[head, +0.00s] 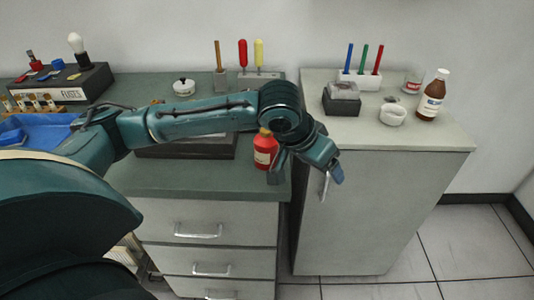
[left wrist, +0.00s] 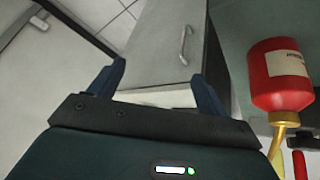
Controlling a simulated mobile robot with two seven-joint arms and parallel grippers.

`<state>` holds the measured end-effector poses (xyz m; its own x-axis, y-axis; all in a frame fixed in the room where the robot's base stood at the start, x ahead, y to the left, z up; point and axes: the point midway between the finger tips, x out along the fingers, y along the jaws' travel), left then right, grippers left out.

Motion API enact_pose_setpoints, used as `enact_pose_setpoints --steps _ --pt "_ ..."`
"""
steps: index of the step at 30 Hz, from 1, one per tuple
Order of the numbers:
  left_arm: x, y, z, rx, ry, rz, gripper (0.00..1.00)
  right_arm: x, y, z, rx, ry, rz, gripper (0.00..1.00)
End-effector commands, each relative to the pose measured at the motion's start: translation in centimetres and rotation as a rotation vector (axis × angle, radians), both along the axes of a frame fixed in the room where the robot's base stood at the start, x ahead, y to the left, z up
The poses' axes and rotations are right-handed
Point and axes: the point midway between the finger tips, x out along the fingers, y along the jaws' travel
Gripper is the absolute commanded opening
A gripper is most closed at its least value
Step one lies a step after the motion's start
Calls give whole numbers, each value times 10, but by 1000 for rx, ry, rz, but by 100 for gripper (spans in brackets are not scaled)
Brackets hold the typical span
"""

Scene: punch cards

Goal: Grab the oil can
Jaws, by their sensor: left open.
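The oil can (head: 265,152) is a red bottle with a pale label, standing upright near the right front edge of the green drawer cabinet's top. In the left wrist view the oil can (left wrist: 281,76) appears upside down at the right, with its yellow spout pointing down the picture. My left gripper (head: 306,174) is just right of the can in the head view, over the gap between the cabinets. In the left wrist view my left gripper (left wrist: 157,74) is open with nothing between its fingers; the can lies outside them, beyond the right finger. My right gripper is not in view.
My left arm crosses above the green cabinet top (head: 190,182). A dark flat block (head: 185,150) lies behind the arm. A screwdriver rack (head: 258,75) stands behind.

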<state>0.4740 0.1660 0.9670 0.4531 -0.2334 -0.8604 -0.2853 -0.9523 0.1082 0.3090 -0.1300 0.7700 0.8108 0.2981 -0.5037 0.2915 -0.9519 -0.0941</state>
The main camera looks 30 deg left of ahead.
Motion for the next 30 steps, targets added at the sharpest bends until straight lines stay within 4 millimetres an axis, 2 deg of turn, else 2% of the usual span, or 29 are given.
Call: enact_pose_setpoints --steps 1,3,6,10,15,19,24,30 --pt "3 23 14 44 8 64 77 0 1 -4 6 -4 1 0" --pt "0 50 30 88 40 155 77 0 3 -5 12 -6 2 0" --pt "-7 81 49 127 77 270 77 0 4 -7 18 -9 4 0" --pt "-15 111 71 138 108 398 77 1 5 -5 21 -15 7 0" --pt "-20 129 86 115 129 492 77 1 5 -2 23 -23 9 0" --pt "-16 133 74 111 137 507 77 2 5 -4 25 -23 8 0" --pt "-3 135 43 111 135 504 77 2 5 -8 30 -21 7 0" --pt "7 137 19 111 132 503 77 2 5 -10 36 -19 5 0"
